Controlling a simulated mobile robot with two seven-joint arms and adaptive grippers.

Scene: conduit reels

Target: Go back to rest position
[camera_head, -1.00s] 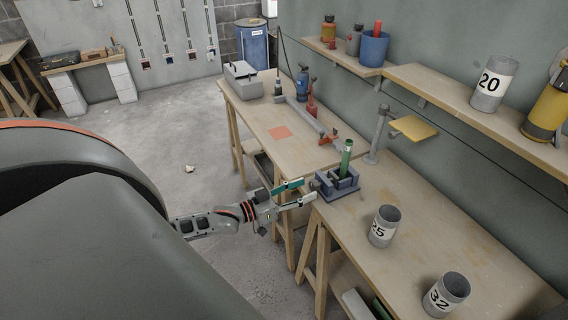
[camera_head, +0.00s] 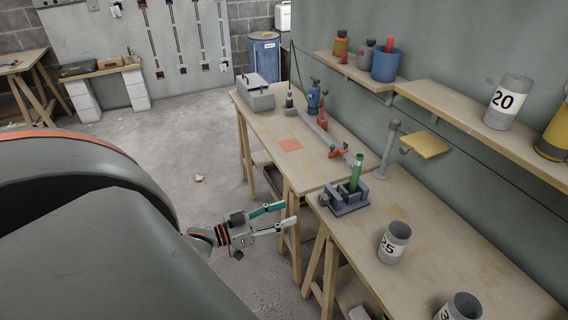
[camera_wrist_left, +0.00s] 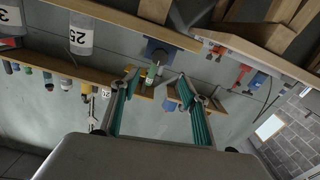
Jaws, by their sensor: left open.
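My left gripper (camera_head: 283,215) is open and empty in the head view. It hangs over the floor, just left of the workbench's front edge and apart from it. In the left wrist view the two teal-padded fingers (camera_wrist_left: 158,100) stand apart with nothing between them. A green upright piece (camera_head: 356,173) stands in a blue-grey vise (camera_head: 345,199) on the bench, right of the gripper. The vise also shows beyond the fingers in the left wrist view (camera_wrist_left: 159,50). My right gripper is not in view.
The workbench (camera_head: 420,215) holds a grey cup marked 25 (camera_head: 394,243), another grey cup (camera_head: 460,306) and a grey box (camera_head: 255,93). A wall shelf (camera_head: 455,108) carries a cup marked 20 (camera_head: 507,101).

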